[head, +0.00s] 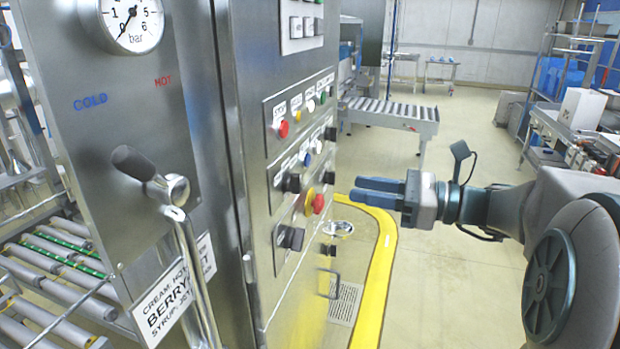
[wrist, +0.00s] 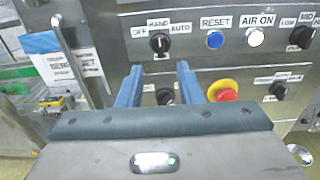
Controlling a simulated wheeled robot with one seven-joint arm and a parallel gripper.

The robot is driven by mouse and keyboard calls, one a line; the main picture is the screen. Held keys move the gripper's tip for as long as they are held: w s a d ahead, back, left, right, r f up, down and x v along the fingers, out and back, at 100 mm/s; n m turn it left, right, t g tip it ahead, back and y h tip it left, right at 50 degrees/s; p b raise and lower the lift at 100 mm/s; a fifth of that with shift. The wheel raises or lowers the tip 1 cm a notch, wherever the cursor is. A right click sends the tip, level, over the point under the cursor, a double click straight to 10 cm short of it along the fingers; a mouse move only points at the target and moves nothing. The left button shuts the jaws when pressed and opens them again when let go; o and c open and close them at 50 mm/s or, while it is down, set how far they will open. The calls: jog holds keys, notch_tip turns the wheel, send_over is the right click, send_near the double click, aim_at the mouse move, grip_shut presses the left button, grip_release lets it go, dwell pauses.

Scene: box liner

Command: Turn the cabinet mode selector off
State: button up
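The mode selector (wrist: 160,43) is a black rotary knob labelled OFF, HAND and AUTO on the steel cabinet panel. Its handle looks roughly upright, toward HAND, though it is small in the view. In the head view the selector (head: 291,183) is at the near end of the row with the blue button. My gripper (wrist: 157,75) is open and empty, with its two blue fingers pointing at the panel. The knob appears just above and between the fingertips in the wrist view. In the head view my gripper (head: 357,190) stands apart from the panel, to its right.
A blue RESET button (wrist: 215,40) and a white AIR ON button (wrist: 255,37) sit beside the selector. Below are a red emergency stop (wrist: 225,92) on yellow and another black knob (wrist: 165,96). A lever handle (head: 160,185) stands at left. The floor (head: 450,240) at right is clear.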

aim_at(293, 183)
jog(key=p+x, duration=0.1)
jog(key=x, duration=0.9)
jog(key=shift+a, duration=0.25)
jog(key=shift+w+f, duration=0.1)
grip_shut()
